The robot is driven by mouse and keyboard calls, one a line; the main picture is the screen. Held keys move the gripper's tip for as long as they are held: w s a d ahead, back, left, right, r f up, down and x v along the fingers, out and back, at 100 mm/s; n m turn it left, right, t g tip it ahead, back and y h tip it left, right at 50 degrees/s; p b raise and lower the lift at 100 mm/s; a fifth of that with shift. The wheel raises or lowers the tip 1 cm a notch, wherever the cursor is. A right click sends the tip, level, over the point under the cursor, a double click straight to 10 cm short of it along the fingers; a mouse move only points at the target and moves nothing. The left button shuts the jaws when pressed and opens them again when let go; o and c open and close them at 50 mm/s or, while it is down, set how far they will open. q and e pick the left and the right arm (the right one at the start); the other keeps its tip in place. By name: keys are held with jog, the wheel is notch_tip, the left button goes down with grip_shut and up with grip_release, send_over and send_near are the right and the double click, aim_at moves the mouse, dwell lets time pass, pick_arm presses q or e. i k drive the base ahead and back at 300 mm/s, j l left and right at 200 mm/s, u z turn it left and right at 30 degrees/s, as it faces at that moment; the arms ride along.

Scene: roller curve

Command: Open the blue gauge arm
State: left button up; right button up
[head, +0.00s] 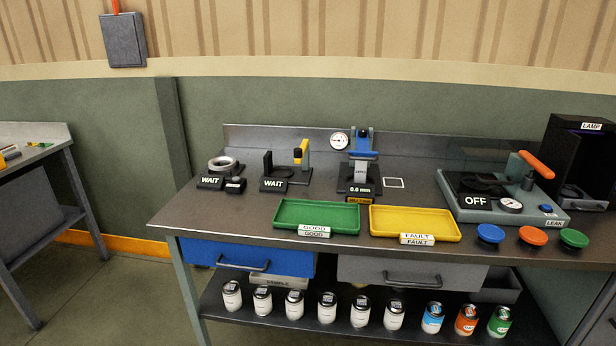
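The gauge stands at the back middle of the workbench. Its blue gauge arm (362,154) crosses the top of a dark stand, with a light grey block below it. A round white dial (339,141) sits at its left, and a display (359,189) at its base reads 0.0 mm. I cannot tell from here whether the arm is raised or lowered. Neither of my grippers is in view, and nothing touches the gauge.
A green GOOD tray (317,215) and a yellow FAULT tray (414,222) lie in front of the gauge. A leak tester (500,194) marked OFF stands at right beside coloured buttons. Two devices marked WAIT stand at left. Several cans line the lower shelf.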

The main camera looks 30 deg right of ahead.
aim_at(363, 153)
jog(key=z, duration=1.35)
